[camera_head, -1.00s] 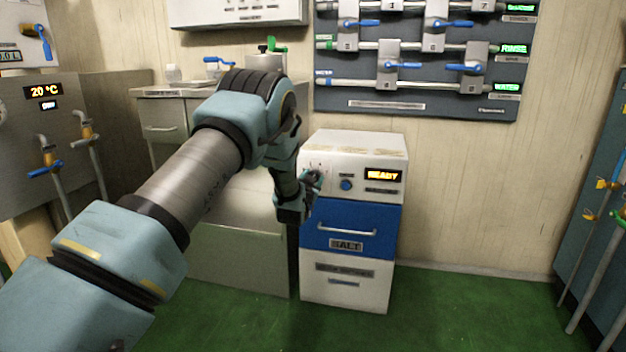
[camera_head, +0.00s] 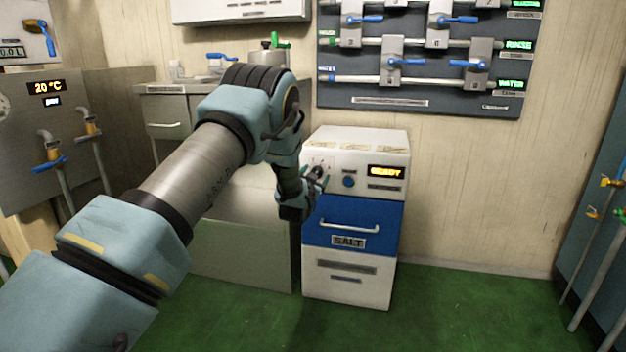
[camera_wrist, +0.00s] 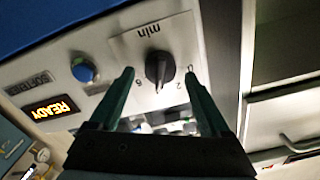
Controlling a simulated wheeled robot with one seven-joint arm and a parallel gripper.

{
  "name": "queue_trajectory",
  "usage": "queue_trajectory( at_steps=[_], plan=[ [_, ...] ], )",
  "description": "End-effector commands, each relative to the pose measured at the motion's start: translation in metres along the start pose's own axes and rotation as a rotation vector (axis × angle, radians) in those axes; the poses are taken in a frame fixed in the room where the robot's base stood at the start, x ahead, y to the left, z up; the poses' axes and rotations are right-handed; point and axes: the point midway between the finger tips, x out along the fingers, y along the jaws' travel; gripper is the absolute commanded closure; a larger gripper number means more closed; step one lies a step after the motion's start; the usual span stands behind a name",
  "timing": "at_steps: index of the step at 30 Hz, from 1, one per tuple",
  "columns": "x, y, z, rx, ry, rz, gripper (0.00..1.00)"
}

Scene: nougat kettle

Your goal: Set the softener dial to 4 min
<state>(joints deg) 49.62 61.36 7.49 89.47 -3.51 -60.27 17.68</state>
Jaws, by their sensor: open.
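The softener (camera_head: 355,150) is a white cabinet with a blue drawer marked SALT and an orange READY display (camera_head: 386,171). In the wrist view its black dial (camera_wrist: 159,67) sits on the white panel under the word "min", with small numbers around it; the view is turned over. My gripper (camera_wrist: 160,78) is open, with one green finger on each side of the dial. I cannot tell whether the fingers touch it. In the head view my gripper (camera_head: 318,176) is at the panel's left part and hides most of the dial. The dial's exact setting is hard to read.
A blue button (camera_head: 348,181) sits right of the dial; it also shows in the wrist view (camera_wrist: 83,69). A steel counter (camera_head: 240,245) stands close on the left. A valve board (camera_head: 420,100) hangs above. Green floor in front is clear.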

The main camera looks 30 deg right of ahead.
Motion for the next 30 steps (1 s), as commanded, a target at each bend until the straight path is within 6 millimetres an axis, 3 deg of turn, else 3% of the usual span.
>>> queue_trajectory(
  at_steps=[16,21,30],
  plan=[
    [-0.091,0.000,-0.001,0.000,-0.001,0.001,0.19],
    [-0.103,0.000,-0.001,0.000,0.001,0.000,0.19],
    [-0.104,0.000,0.000,0.000,0.001,0.000,0.19]
  ],
)
